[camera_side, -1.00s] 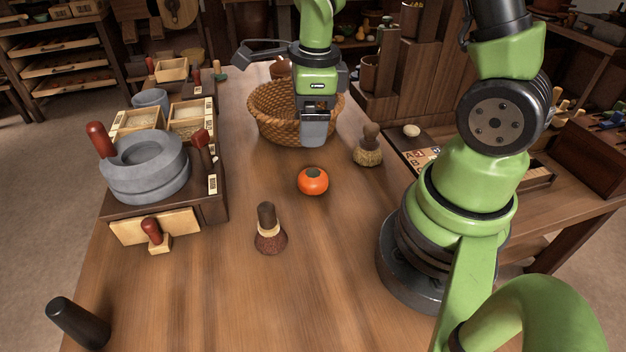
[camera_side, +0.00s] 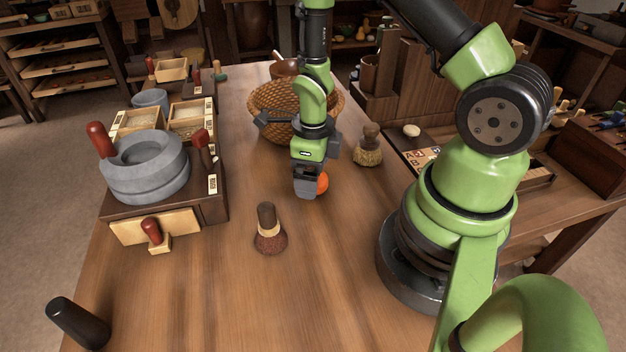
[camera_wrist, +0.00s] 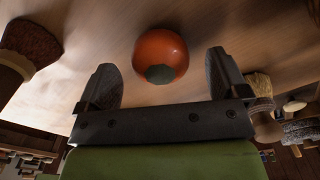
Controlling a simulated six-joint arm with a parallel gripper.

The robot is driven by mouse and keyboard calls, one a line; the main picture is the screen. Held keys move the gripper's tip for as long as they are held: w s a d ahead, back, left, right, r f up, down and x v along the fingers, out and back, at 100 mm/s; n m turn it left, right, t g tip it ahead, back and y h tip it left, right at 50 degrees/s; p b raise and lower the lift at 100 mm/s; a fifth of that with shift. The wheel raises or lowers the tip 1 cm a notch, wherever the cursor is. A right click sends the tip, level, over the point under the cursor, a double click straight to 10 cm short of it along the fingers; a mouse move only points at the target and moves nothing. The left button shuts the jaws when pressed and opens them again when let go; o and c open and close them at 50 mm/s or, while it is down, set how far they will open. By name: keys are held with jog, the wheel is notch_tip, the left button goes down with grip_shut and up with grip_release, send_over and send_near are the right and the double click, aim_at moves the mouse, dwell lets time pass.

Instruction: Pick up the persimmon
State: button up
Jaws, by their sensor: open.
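The orange persimmon (camera_side: 322,183) sits on the wooden table (camera_side: 330,290), mostly hidden behind my gripper in the side view. In the wrist view the persimmon (camera_wrist: 161,55) shows its dark green calyx and lies between and a little beyond the two black fingertips. My gripper (camera_side: 306,190) is low over the table at the persimmon. In the wrist view my gripper (camera_wrist: 163,72) has its fingers spread, with a gap on each side of the fruit and nothing held.
A brush (camera_side: 269,230) stands at the front left of the persimmon, and another brush (camera_side: 368,148) behind it to the right. A woven basket (camera_side: 262,127) is behind. A stone quern (camera_side: 147,180) stands on a drawer box at left. The front of the table is mostly clear.

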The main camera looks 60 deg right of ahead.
jog(key=shift+f, duration=1.05)
jog(key=c, duration=1)
jog(key=shift+r, duration=0.15)
jog(key=shift+c, duration=0.2)
